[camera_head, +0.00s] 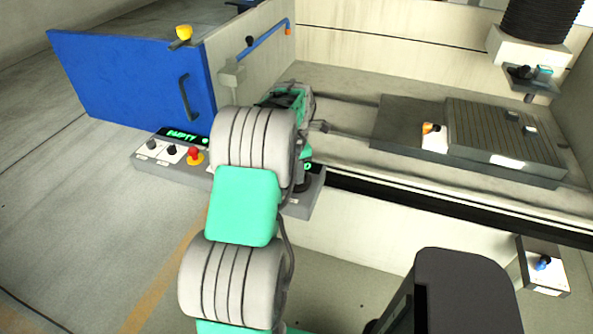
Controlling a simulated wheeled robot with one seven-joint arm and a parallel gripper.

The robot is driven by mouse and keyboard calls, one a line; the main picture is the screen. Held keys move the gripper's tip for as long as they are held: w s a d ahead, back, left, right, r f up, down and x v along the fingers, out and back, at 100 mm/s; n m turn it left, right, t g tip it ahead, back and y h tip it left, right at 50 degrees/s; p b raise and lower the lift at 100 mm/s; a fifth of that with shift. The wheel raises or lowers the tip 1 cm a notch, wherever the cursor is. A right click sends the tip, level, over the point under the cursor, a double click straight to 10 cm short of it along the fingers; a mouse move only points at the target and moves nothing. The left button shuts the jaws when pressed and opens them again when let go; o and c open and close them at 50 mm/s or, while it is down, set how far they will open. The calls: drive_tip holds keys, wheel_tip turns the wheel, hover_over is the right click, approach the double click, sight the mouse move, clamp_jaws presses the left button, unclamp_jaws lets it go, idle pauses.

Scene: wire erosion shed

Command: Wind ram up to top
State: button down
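The ram hangs at the upper right, with black bellows (541,18) above a pale head block (525,50) and a small dark holder (529,78) below it. The holder is above the slotted work table and apart from it. A grey control panel (150,157) in front of the tank carries dark knobs, a red button (194,155) and a green display (182,135) reading EMPTY. A dark control (303,184) shows at the panel's right part, partly behind my arm. My gripper (318,127) is beyond my arm near the tank's left end; its fingers are mostly hidden.
A blue door (125,85) with a dark handle stands at the left, a yellow lamp (181,34) on its top edge. A slotted table (505,140) fills the tank's right part. A small box with a blue knob (542,263) sits front right. Floor at left is clear.

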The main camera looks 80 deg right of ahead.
drive_tip(key=shift+d+n, duration=0.1)
drive_tip(key=shift+n, duration=0.4)
drive_tip(key=c, duration=1)
unclamp_jaws()
wheel_tip(320, 180, up, 8)
drive_tip(key=shift+f+b, duration=0.1)
drive_tip(key=shift+b, duration=0.25)
